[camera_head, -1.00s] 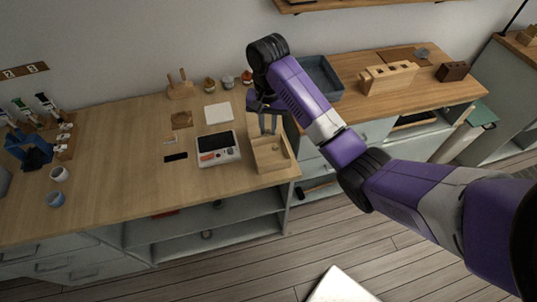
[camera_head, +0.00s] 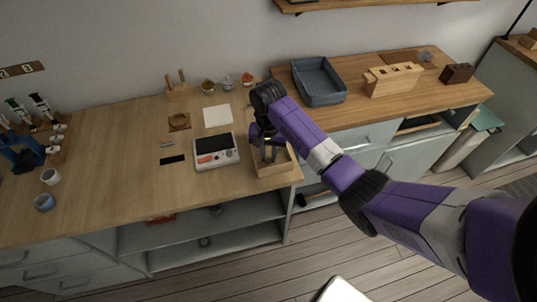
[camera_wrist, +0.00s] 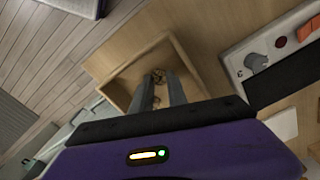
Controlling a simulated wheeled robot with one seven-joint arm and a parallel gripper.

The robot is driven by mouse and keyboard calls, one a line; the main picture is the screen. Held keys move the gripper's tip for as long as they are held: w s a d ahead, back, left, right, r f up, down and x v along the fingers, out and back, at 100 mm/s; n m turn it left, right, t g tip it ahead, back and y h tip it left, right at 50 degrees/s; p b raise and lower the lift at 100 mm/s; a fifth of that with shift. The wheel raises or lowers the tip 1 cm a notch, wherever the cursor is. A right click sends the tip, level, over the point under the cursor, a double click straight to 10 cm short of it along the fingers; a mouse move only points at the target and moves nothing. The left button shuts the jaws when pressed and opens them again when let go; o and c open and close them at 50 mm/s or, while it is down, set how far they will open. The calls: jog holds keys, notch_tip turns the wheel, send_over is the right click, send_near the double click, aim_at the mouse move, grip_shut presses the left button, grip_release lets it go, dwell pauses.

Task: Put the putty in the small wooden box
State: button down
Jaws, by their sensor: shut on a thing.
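The small wooden box (camera_head: 274,168) stands open-topped near the front right of the left worktop, and in the wrist view its rim (camera_wrist: 122,76) frames my fingers. My gripper (camera_head: 269,155) points down into the box. In the wrist view my gripper (camera_wrist: 160,78) is shut on a small brownish lump, the putty (camera_wrist: 158,74), held between the fingertips over or inside the box. Whether the putty touches the box floor I cannot tell. The head view does not show the putty clearly.
A white device with a dark screen (camera_head: 215,150) stands just left of the box; its knob (camera_wrist: 256,63) shows in the wrist view. A blue-grey tray (camera_head: 320,98) and a wooden block with holes (camera_head: 392,79) stand on the right worktop. A white square (camera_head: 217,115) lies behind the device.

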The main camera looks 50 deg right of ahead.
aim_at(269, 158)
jog(key=shift+f, duration=0.25)
jog(key=c, duration=1.3)
grip_release()
notch_tip(269, 158, up, 12)
jog(key=p, duration=0.3)
jog(key=shift+r, duration=0.25)
